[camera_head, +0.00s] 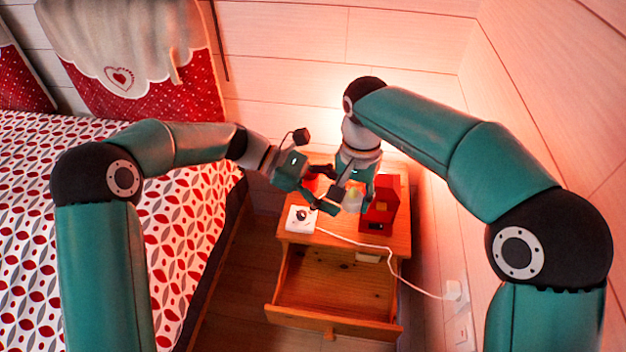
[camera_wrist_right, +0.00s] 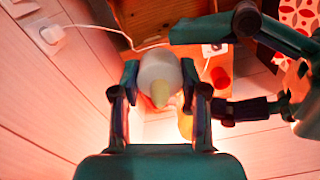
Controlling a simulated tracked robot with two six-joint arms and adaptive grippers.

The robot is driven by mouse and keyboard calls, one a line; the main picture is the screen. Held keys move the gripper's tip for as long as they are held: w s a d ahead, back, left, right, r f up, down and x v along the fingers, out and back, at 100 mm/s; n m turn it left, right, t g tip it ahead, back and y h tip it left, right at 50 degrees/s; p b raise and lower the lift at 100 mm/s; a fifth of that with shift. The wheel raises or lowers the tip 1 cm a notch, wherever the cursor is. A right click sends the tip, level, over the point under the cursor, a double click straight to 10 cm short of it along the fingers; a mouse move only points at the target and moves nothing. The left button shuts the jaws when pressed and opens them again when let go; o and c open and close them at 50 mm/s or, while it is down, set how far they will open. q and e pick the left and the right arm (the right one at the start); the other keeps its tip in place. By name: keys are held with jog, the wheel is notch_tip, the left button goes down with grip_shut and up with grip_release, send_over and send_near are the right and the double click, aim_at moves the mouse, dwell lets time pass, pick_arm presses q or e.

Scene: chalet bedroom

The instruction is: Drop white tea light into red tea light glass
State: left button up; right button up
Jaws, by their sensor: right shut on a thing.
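The white tea light (camera_wrist_right: 160,80), with a pale yellow flame tip, is between the fingers of my right gripper (camera_wrist_right: 159,95) in the right wrist view. In the head view my right gripper (camera_head: 354,195) is shut on it above the nightstand top. A small red glass (camera_wrist_right: 221,78) stands beside the tea light in the wrist view, apart from it. In the head view only a bit of red shows behind my left gripper (camera_head: 322,188). My left gripper's fingers (camera_wrist_right: 232,72) are spread, one on either side of the red glass; I cannot tell whether they touch it.
A red blocky object (camera_head: 380,208) stands on the wooden nightstand (camera_head: 400,235), right of my right gripper. A white device (camera_head: 299,219) sits at its front left, its cable running to a wall socket (camera_head: 453,289). The drawer (camera_head: 330,285) is open. The bed (camera_head: 190,210) is left.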

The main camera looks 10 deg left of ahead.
aim_at(350, 201)
pick_arm(q)
jog(key=shift+x, duration=1.9)
jog(key=shift+c, duration=0.3)
jog(key=c, duration=1.1)
jog(key=shift+c, duration=0.2)
pick_arm(e)
jog(key=o, duration=1.1)
jog(key=shift+c, duration=0.2)
jog(key=shift+r, duration=3.7)
